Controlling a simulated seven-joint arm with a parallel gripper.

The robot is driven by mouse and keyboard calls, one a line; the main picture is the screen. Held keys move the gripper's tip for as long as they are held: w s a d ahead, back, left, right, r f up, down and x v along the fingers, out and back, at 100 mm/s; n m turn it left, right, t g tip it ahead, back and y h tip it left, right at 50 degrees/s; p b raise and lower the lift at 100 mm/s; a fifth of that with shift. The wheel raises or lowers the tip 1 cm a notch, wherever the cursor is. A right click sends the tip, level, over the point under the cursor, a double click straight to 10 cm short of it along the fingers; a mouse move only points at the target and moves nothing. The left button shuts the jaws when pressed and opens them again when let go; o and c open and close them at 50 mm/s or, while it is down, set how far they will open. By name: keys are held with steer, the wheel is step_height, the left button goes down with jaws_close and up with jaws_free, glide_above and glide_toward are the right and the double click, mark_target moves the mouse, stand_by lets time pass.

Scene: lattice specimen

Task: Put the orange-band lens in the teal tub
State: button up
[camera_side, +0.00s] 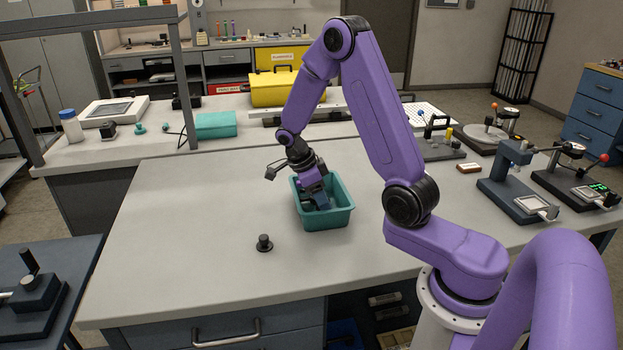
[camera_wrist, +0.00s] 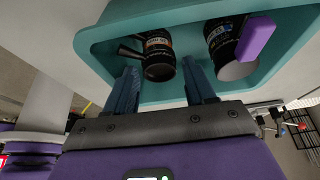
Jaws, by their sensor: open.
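The teal tub (camera_side: 328,218) stands on the bench, and its wall (camera_wrist: 105,45) fills the top of the wrist view. The orange-band lens (camera_wrist: 158,55), a dark cylinder with a thin orange ring, is inside the tub in the wrist view. My gripper (camera_wrist: 161,70) is open, its two blue fingers reaching into the tub on either side of the lens's near end. In the side view my gripper (camera_side: 317,202) is down in the tub, and the lens cannot be made out there.
A second dark lens (camera_wrist: 222,42) is in the tub, right of the orange-band one, with a purple block (camera_wrist: 257,38) against it. A small black knobbed piece (camera_side: 264,243) stands on the bench left of the tub. The bench's left half is clear.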

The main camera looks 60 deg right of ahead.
steer(key=a+r+n+t, duration=0.2)
steer(key=a+r+n, duration=0.7)
steer(key=a+n, duration=0.1)
steer(key=s+a+r+n+y, duration=0.1)
steer(key=s+a+n, duration=0.3)
steer(key=s+n, duration=0.7)
steer(key=s+a+r+n+t+y, duration=0.1)
steer(key=s+a+n, duration=0.4)
steer(key=s+n, duration=0.6)
steer(key=n+y, duration=0.1)
steer(key=n, duration=0.6)
steer(key=shift+n+t+y, duration=0.3)
steer(key=shift+n, duration=0.1)
